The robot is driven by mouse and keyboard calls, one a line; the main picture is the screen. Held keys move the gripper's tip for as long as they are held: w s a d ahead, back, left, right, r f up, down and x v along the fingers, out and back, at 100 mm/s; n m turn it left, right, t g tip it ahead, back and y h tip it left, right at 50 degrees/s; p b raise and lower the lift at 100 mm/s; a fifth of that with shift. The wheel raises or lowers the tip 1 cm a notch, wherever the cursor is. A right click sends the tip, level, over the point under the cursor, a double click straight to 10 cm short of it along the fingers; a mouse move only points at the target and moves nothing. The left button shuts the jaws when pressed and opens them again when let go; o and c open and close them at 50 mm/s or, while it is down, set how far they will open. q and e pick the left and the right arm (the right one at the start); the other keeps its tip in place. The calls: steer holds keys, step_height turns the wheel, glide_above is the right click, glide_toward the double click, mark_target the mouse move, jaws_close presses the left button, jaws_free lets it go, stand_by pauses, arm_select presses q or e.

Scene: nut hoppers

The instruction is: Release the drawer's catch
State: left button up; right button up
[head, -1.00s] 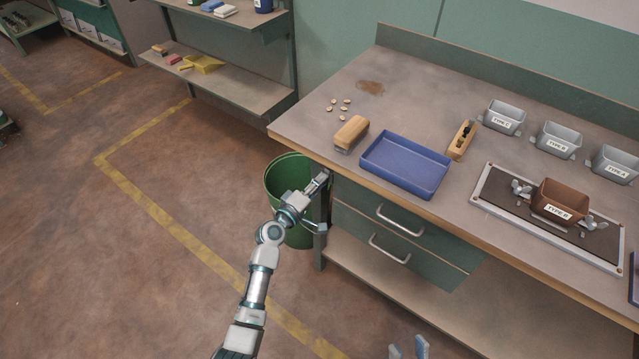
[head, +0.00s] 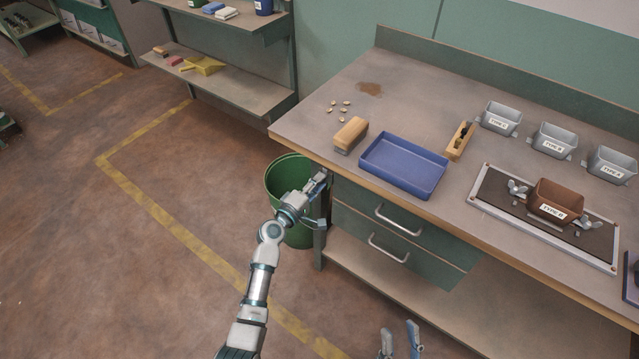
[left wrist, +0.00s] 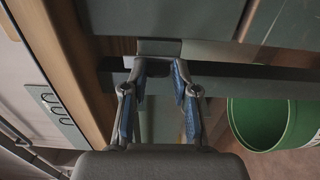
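The workbench has two green drawers, an upper one (head: 385,214) and a lower one (head: 380,246), both closed, with bar handles. My left gripper (head: 320,199) is at the bench's left end, beside the leg and under the top's edge. In the left wrist view its blue-padded fingers (left wrist: 157,72) are apart. Their tips are close to a small grey metal piece (left wrist: 158,47), which may be the catch; I cannot tell whether they touch it. My right gripper (head: 400,340) shows only its two separated fingertips at the bottom edge, away from the drawers.
A green bin (head: 284,178) stands close behind my left gripper and also shows in the left wrist view (left wrist: 262,122). On the bench are a blue tray (head: 418,188), a wooden-topped brush (head: 350,134) and several grey hoppers. The floor at left is clear.

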arm_select(q)
steer(key=shift+o, duration=1.2)
steer(key=shift+w+a+f, duration=0.1)
steer(key=shift+f, duration=0.15)
steer(key=shift+r, duration=0.1)
steer(key=v, duration=1.2)
